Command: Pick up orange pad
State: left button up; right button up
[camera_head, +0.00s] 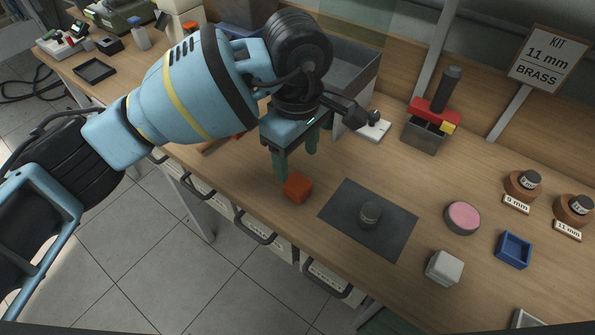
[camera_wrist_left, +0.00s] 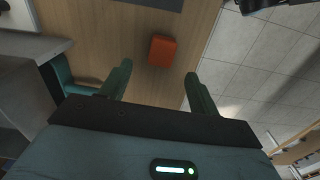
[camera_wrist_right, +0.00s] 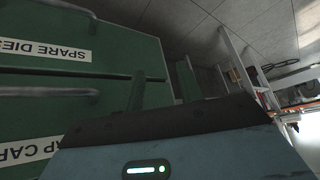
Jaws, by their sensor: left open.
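The orange pad (camera_head: 297,187), a small orange-red block, lies on the wooden bench near its front edge, left of a dark grey mat. My left gripper (camera_head: 295,165) is open and empty above the bench, pointing down, close to the pad. In the left wrist view the pad (camera_wrist_left: 162,51) shows between and just beyond the two green fingertips (camera_wrist_left: 158,70), apart from both. My right gripper (camera_wrist_right: 160,80) shows only in the right wrist view. Its fingers are apart with nothing seen between them, near green drawer fronts.
The grey mat (camera_head: 340,218) carries a small dark cylinder (camera_head: 370,214). A pink-topped round pad (camera_head: 463,217), a pale block (camera_head: 444,268) and a blue tray (camera_head: 514,250) lie to the right. A grey bin (camera_head: 352,75) stands behind my left gripper. Drawer handles (camera_head: 256,229) protrude below the bench edge.

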aim_at(297, 181)
pick_arm(q)
jog(key=shift+s+f, duration=0.2)
jog(key=shift+f, duration=1.2)
jog(key=shift+f+p, duration=0.35)
jog(key=shift+f, duration=2.15)
jog(key=c, duration=1.1)
jog(key=shift+o, duration=0.2)
